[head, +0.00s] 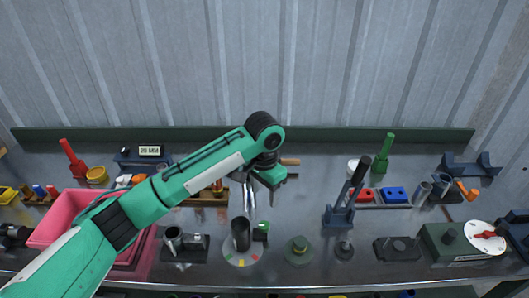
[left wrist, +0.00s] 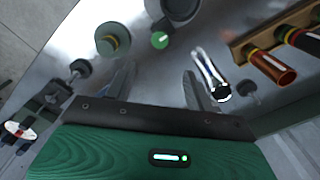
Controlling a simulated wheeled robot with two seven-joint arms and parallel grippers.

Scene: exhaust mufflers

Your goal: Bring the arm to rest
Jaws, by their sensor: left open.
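My left arm reaches in from the left in the head view. Its green gripper (head: 270,185) hangs above the middle of the metal bench. In the left wrist view the two grey fingers (left wrist: 158,88) stand apart with nothing between them, only bench top beyond. A shiny metal tube (left wrist: 208,72) with a dark end lies just outside the right finger in that view. A dark upright cylinder (head: 240,236) on a round marked disc stands nearer the front than the gripper. My right gripper is not in view.
A pink bin (head: 62,222) is partly hidden behind my left arm. A green round-based part (head: 298,249) and a black lever tool (head: 342,212) stand right of centre. A dial gauge (head: 487,236) is at far right. A dark green ledge (head: 345,134) runs along the back.

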